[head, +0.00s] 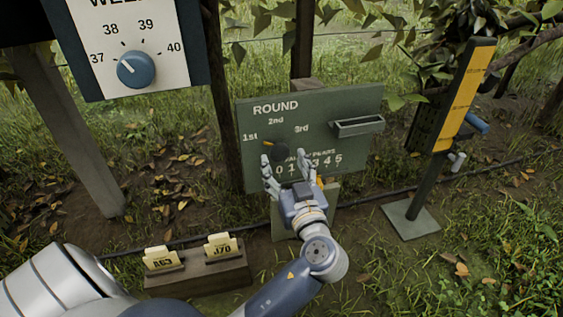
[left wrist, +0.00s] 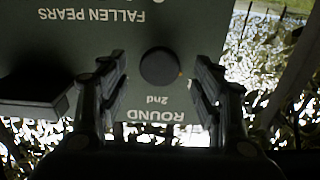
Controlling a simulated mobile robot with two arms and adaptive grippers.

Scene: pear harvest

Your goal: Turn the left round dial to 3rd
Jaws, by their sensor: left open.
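The green ROUND board (head: 350,105) stands mid-picture in the head view, marked 1st, 2nd and 3rd. Its round dark dial (head: 276,151) sits below these labels, with a small yellow mark at its upper left, towards 1st. In the left wrist view the board is upside down and the dial (left wrist: 159,67) shows between the fingers. My left gripper (head: 284,161) is open in front of the board, partly covering the lower dial and the number row. In the left wrist view its fingers (left wrist: 159,78) are spread on either side of the dial; contact cannot be told. My right gripper is out of view.
A white panel with a blue dial (head: 136,69) and numbers 37 to 40 stands upper left. A tray-like holder (head: 358,126) juts from the board's right side. A yellow-faced post (head: 464,95) stands to the right. A wooden block (head: 198,276) with tags A63 and J70 lies below left.

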